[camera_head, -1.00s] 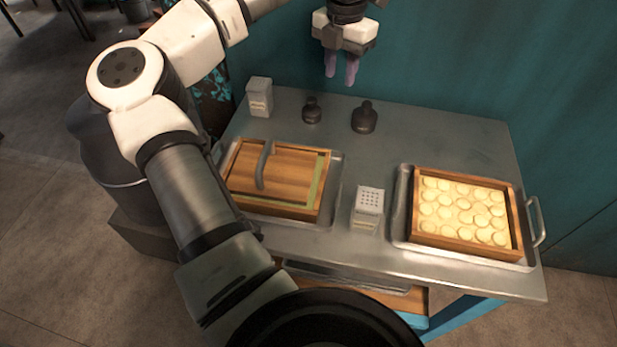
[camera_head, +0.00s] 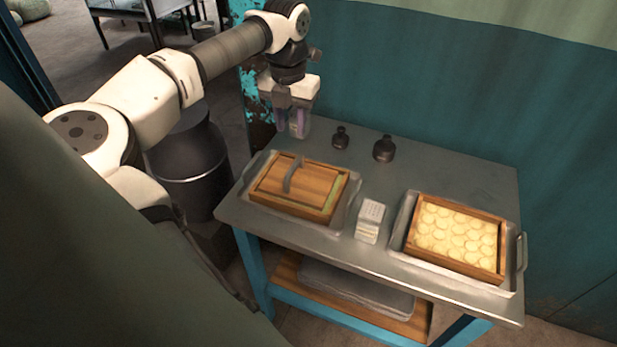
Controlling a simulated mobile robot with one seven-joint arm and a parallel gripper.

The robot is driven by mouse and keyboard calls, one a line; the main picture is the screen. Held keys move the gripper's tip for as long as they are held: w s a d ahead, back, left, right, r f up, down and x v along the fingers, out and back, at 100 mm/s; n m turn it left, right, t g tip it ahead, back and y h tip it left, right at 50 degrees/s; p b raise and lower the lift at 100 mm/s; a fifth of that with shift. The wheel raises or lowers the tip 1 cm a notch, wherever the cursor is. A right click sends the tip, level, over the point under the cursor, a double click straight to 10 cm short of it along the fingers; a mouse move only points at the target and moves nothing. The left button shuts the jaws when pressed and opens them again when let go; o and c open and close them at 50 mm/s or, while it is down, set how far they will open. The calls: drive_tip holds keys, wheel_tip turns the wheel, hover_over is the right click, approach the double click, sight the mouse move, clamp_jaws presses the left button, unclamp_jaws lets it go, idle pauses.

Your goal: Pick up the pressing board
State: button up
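The pressing board (camera_head: 306,184) is a flat brown wooden board with a dark grey arched handle (camera_head: 293,173). It lies in a wooden frame (camera_head: 311,214) on a metal tray (camera_head: 257,164) at the left of the table. My gripper (camera_head: 291,130) points down above the table's back left, behind the board and apart from it. Its two purplish fingers are apart, with nothing visibly held between them. The board and handle are in clear view.
A metal table (camera_head: 455,167) carries two dark bottles (camera_head: 341,138) (camera_head: 384,149), a pale grater-like box (camera_head: 370,222) and, at right, a tray (camera_head: 402,258) with a wooden frame of round pale pieces (camera_head: 456,235). A teal wall (camera_head: 430,80) stands behind.

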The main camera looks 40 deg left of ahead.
sight(294, 165)
wheel_tip(294, 165, down, 8)
drive_tip(key=b, duration=0.4)
drive_tip(key=shift+r+b, duration=0.1)
drive_tip(key=shift+b, duration=0.3)
wheel_tip(294, 165, down, 6)
drive_tip(key=b, duration=0.3)
drive_tip(key=shift+w+d+r+b, duration=0.1)
drive_tip(key=shift+d+r+b, duration=0.05)
drive_tip(key=shift+b, duration=0.15)
drive_tip(key=shift+r, duration=0.1)
clamp_jaws()
